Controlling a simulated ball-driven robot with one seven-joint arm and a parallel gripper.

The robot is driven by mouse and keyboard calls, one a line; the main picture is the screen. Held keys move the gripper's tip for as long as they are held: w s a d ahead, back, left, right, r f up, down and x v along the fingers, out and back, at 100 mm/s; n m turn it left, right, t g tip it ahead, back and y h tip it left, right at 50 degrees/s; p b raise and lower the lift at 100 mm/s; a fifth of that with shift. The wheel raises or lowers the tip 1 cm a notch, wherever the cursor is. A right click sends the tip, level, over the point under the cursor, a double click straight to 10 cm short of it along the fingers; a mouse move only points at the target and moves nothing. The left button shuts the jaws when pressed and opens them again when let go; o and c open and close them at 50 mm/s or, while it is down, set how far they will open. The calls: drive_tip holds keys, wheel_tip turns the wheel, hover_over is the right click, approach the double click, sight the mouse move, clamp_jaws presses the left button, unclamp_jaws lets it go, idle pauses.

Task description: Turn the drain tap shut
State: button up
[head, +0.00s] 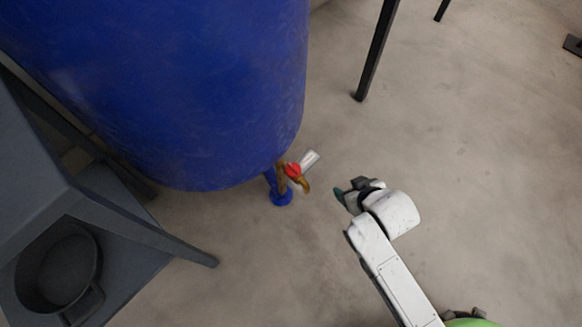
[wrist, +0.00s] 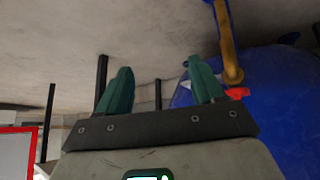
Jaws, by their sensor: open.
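The drain tap (head: 305,185) is brass with a red part (head: 293,170) and a pale grey lever-like piece (head: 309,160). It sticks out low on the big blue tank (head: 200,90). My gripper (head: 343,194) is to the right of the tap, apart from it, with a gap of floor between them. In the wrist view, my gripper (wrist: 160,88) has its two green fingers spread with nothing between them. The brass pipe (wrist: 228,45) and red part (wrist: 237,93) show beyond the right finger. The pale lever is not clear in the wrist view.
A blue tank foot (head: 281,198) stands beside the tap. A dark grey stand (head: 130,225) with a round black pan (head: 58,268) is at lower left. A black post (head: 377,50) stands at the top. The floor (head: 480,130) on the right is open.

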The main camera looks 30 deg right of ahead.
drive_tip(key=w+a+f+t, duration=0.1)
drive_tip(key=w+a+t, duration=0.1)
drive_tip(key=w+t, duration=0.25)
drive_tip(key=n+t+y, duration=0.3)
drive_tip(key=t+y, duration=0.2)
drive_tip(key=t, duration=0.1)
approach(299, 173)
drive_tip(key=w, duration=0.1)
drive_tip(key=w+b, duration=0.1)
drive_tip(key=w, duration=0.2)
drive_tip(key=w+a+b, duration=0.1)
drive_tip(key=w, duration=0.3)
drive_tip(key=w+a+b, duration=0.1)
drive_tip(key=w, duration=0.3)
drive_tip(key=shift+a, duration=0.15)
drive_tip(key=shift+s, duration=0.1)
drive_tip(key=c, duration=0.9)
drive_tip(key=shift+n+y+p, duration=0.3)
drive_tip(key=shift+p, duration=0.05)
